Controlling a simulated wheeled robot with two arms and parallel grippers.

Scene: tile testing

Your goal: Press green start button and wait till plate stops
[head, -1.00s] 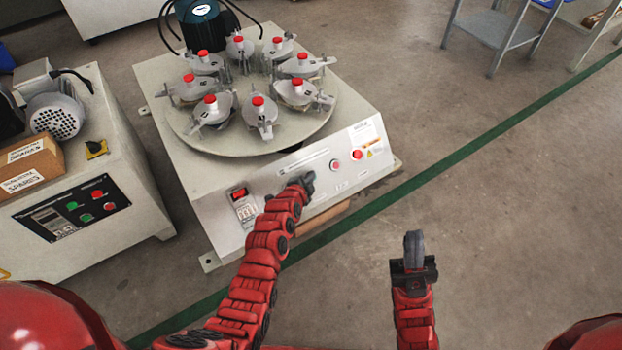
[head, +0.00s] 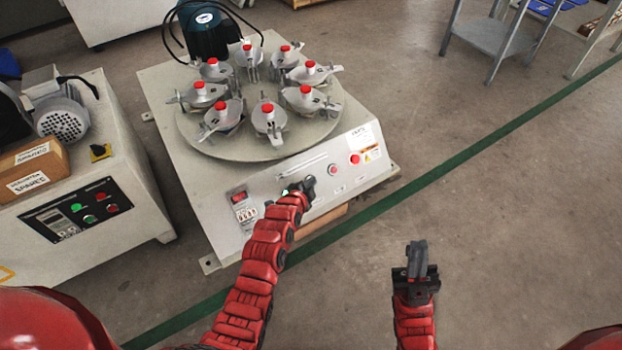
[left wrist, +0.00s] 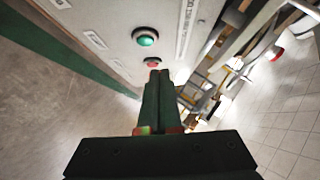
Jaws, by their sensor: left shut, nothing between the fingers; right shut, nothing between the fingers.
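The round plate (head: 255,153) on the machine carries several metal fixtures with red caps. The machine's front panel (head: 236,232) faces me. The green start button (head: 284,192) shows as a small green spot just left of my left gripper (head: 309,183); it is clear in the left wrist view (left wrist: 145,37). The left gripper is shut and empty, its tips (left wrist: 160,74) close to the panel and apart from the green button in the wrist picture. A red button (left wrist: 153,62) appears just beyond the tips. My right gripper (head: 417,248) is shut and empty over the floor.
The panel also has a red switch (head: 238,197) and a red knob (head: 355,159). Another machine (head: 150,225) with a control panel and a cardboard box (head: 32,168) stands at left. A metal table (head: 490,35) stands back right. The floor at right is clear.

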